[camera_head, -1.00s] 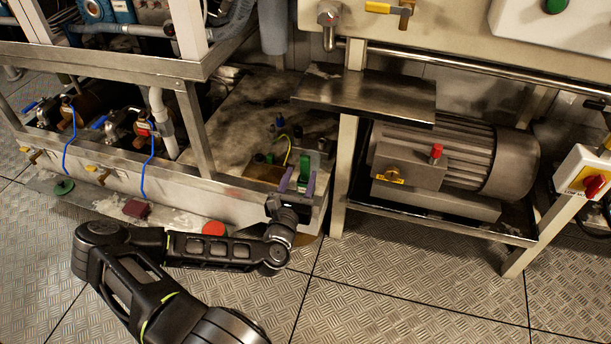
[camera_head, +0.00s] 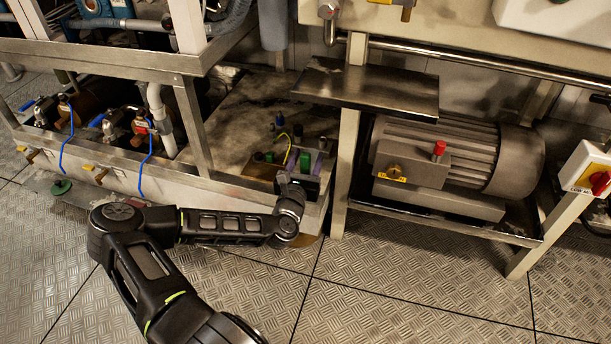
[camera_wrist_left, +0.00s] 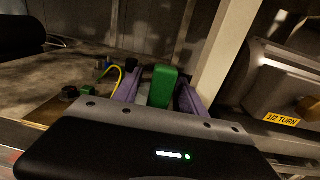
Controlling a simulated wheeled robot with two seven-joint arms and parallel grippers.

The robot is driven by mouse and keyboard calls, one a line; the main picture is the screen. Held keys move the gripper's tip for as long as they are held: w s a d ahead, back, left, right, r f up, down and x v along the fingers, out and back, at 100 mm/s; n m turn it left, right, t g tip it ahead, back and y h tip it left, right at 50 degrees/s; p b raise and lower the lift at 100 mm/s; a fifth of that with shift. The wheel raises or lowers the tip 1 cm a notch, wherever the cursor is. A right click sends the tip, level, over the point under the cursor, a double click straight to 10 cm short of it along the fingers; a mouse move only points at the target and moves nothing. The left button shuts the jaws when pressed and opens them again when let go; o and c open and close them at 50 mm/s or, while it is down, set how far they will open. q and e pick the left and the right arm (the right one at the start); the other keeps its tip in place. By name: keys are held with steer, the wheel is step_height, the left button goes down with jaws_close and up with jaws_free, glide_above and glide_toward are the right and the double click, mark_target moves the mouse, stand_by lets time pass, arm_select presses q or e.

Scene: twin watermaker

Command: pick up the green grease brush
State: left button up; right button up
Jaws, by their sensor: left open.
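The green grease brush (camera_head: 305,161) stands among small items on the skid's ledge, near the table leg. In the left wrist view its green block (camera_wrist_left: 163,86) shows between the two purple fingers. My left gripper (camera_head: 304,164) is open, with one finger on each side of the green block. I cannot tell whether the fingers touch it. The lower part of the brush is hidden behind the gripper body. My right gripper is not in these views.
A yellow loop (camera_wrist_left: 116,80), a small green item (camera_wrist_left: 88,90) and a black knob (camera_wrist_left: 69,94) are left of the brush. A metal upright (camera_head: 345,170) stands close on the right, before a motor (camera_head: 455,155). The floor (camera_head: 400,290) in front is open.

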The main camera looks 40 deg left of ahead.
arm_select(q)
steer(key=shift+w+a, duration=0.2)
steer(key=shift+w, duration=0.3)
steer(key=shift+c, duration=0.4)
jaws_close()
